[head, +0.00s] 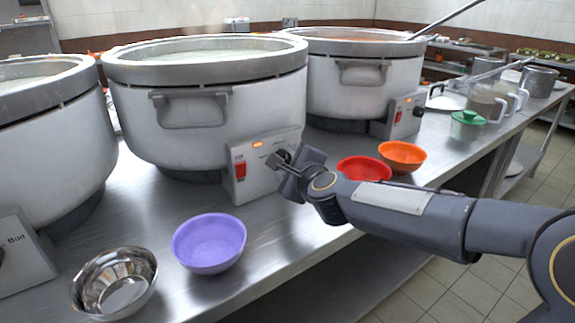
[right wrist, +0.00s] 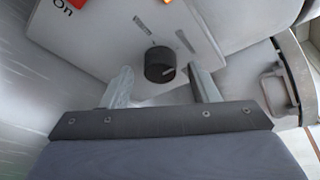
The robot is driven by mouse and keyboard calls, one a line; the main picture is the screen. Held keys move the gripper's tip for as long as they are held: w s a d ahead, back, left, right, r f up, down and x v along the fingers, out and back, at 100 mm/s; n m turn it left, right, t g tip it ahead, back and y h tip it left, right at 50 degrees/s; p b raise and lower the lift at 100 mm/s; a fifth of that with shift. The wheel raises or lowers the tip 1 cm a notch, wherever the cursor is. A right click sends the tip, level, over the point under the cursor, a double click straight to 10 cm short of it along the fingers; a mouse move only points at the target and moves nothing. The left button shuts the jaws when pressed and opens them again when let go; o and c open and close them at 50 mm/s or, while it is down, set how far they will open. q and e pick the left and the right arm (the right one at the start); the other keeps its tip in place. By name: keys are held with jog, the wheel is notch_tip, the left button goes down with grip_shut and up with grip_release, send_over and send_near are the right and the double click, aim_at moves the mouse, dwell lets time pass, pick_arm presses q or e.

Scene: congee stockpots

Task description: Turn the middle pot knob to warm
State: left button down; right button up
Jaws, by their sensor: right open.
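The middle pot (head: 200,110) is a large pale stockpot with a control box (head: 242,187) at its front right. The box has a red switch (head: 239,171) and a lit orange light. My right gripper (head: 285,163) is at the box's right part, where the knob is hard to tell apart from it in the head view. In the right wrist view the black round knob (right wrist: 159,65) shows between the two open fingers, with a gap on both sides. Its setting cannot be read. My left gripper is out of view.
A left pot (head: 50,140) and a right pot (head: 360,85) stand on the steel counter (head: 150,205). A metal bowl (head: 115,283), purple bowl (head: 208,243), red bowl (head: 363,169) and orange bowl (head: 402,156) sit along the front edge, the red one close to my right arm.

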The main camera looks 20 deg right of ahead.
jog(key=shift+w, duration=0.25)
jog(key=shift+c, duration=0.2)
jog(key=c, duration=0.9)
jog(key=shift+f, duration=0.1)
jog(key=shift+c, duration=0.2)
